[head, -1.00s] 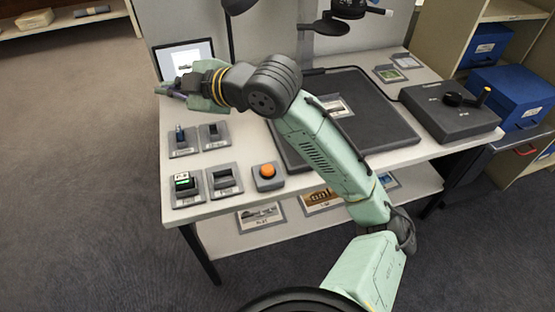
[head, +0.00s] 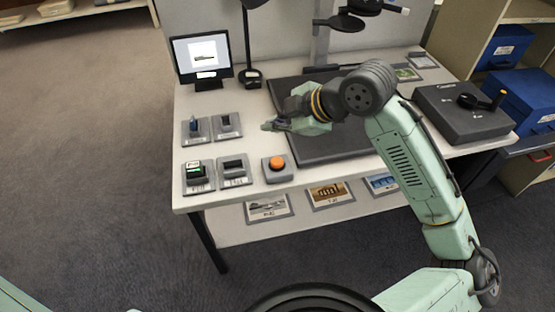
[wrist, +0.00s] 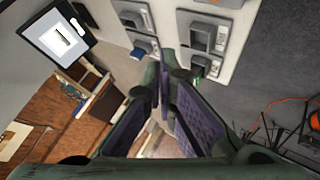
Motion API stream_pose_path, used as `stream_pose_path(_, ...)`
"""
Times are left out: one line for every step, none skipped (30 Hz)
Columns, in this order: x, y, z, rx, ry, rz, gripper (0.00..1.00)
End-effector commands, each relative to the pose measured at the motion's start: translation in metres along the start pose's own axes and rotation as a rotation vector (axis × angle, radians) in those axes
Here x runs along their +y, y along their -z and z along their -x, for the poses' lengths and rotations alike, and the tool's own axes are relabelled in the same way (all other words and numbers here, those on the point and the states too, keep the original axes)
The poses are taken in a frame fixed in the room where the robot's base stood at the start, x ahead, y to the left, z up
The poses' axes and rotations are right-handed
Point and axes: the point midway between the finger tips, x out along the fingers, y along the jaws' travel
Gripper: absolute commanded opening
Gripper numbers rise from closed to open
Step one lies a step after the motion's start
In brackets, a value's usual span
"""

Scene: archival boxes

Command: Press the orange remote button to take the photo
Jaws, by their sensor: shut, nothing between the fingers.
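The orange remote button (head: 277,163) sits on a small grey base at the front edge of the white table, right of the switch boxes. My gripper (head: 268,125) is shut and empty. In the head view it is above the table, behind the button and apart from it, with its fingertips toward the left. In the wrist view the gripper's fingers (wrist: 160,75) fill the middle.
Several switch boxes (head: 233,168) stand left of the button. A monitor (head: 202,56) and a lamp (head: 250,75) are behind them. A dark board (head: 315,155) lies under my arm. A black box with a crank (head: 465,110) is on the right.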

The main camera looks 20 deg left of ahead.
Motion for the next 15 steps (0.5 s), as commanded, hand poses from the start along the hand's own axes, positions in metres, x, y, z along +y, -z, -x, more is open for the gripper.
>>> stream_pose_path(-0.001,-0.001,-0.001,0.0,0.0,0.0,0.0)
stream_pose_path(-0.001,-0.001,-0.002,0.0,0.0,0.0,0.0)
stream_pose_path(-0.002,-0.002,-0.003,0.0,0.0,0.0,0.0)
stream_pose_path(-0.003,-0.003,-0.004,0.0,0.0,0.0,0.0)
stream_pose_path(-0.004,-0.004,-0.006,0.0,0.0,0.0,0.0)
stream_pose_path(-0.006,-0.006,-0.008,0.0,0.0,-0.001,0.0)
stream_pose_path(-0.007,-0.007,-0.01,-0.001,0.0,-0.001,0.0)
stream_pose_path(-0.009,-0.009,-0.012,-0.001,0.0,-0.001,0.0)
stream_pose_path(-0.011,-0.011,-0.015,-0.001,0.0,-0.001,0.0)
stream_pose_path(-0.013,-0.013,-0.018,-0.001,0.0,-0.001,0.0)
stream_pose_path(-0.015,-0.015,-0.021,-0.001,0.0,-0.001,0.0)
stream_pose_path(-0.018,-0.018,-0.025,-0.001,0.0,-0.001,0.0)
stream_pose_path(-0.02,-0.02,-0.028,-0.001,0.0,-0.001,0.0)
stream_pose_path(-0.022,-0.023,-0.031,-0.001,0.0,-0.001,0.0)
stream_pose_path(-0.026,-0.026,-0.035,-0.002,0.0,-0.001,0.0)
